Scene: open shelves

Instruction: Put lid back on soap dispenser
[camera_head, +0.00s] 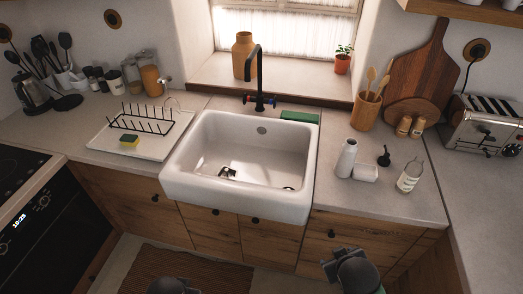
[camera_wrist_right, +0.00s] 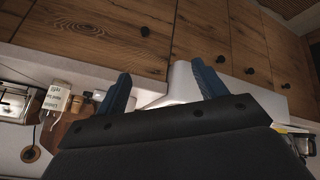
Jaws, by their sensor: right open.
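The soap dispenser (camera_head: 410,177) is a clear bottle with a white label. It stands open-topped on the counter right of the sink, and it also shows in the right wrist view (camera_wrist_right: 57,99), upside down at the left. The black pump lid (camera_head: 384,157) rests on the counter behind and left of the dispenser. My right gripper (camera_head: 335,268) is low in front of the cabinets, short of the counter. Its two blue fingers (camera_wrist_right: 162,88) are apart with nothing between them. My left gripper (camera_head: 180,287) is at the bottom edge, mostly cut off, so its fingers are unclear.
A white bottle (camera_head: 347,158) and a small white block (camera_head: 366,173) stand left of the dispenser. The sink (camera_head: 170,181) lies left of them. A toaster (camera_head: 478,126), wooden shakers (camera_head: 411,127) and a utensil pot (camera_head: 366,109) stand behind. The counter's front right is clear.

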